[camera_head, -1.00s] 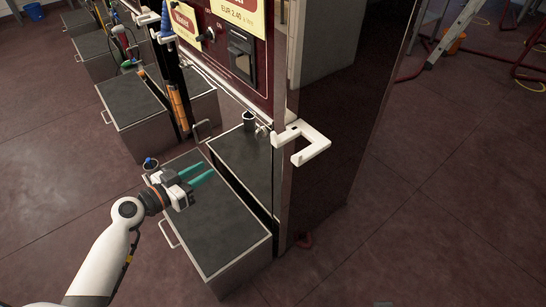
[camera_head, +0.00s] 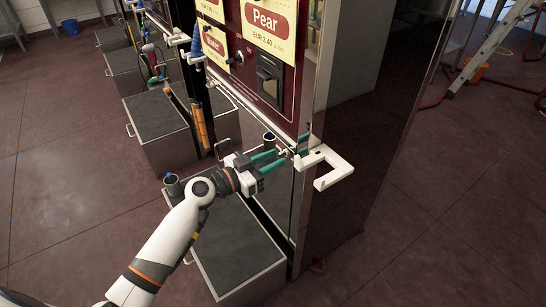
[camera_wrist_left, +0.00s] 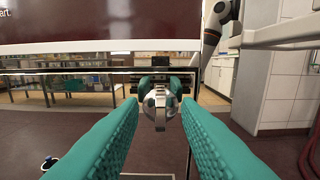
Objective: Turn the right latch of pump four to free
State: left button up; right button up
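A silver latch-like knob (camera_wrist_left: 160,103) sits under the dark red panel, in the middle of the left wrist view. My left gripper (camera_wrist_left: 160,118) is open, with one teal finger on each side of it; I see gaps, so it is not gripped. In the head view the left gripper (camera_head: 283,161) reaches to the panel's lower right corner, and its fingertips partly hide the small metal fitting (camera_head: 288,152) there. Small teal pieces show behind the knob; I cannot tell whether they are a reflection. My right gripper is not in view.
A white bracket (camera_head: 338,173) juts out at the cabinet corner, close right of the fingertips. A dark-topped metal box (camera_head: 235,255) stands below. The dark red panel (camera_head: 272,50) carries a Pear sign (camera_head: 268,22).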

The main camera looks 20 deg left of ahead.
pick_arm(q)
jog(key=shift+w+d, duration=0.2)
jog(key=shift+w, duration=0.05)
grip_shut()
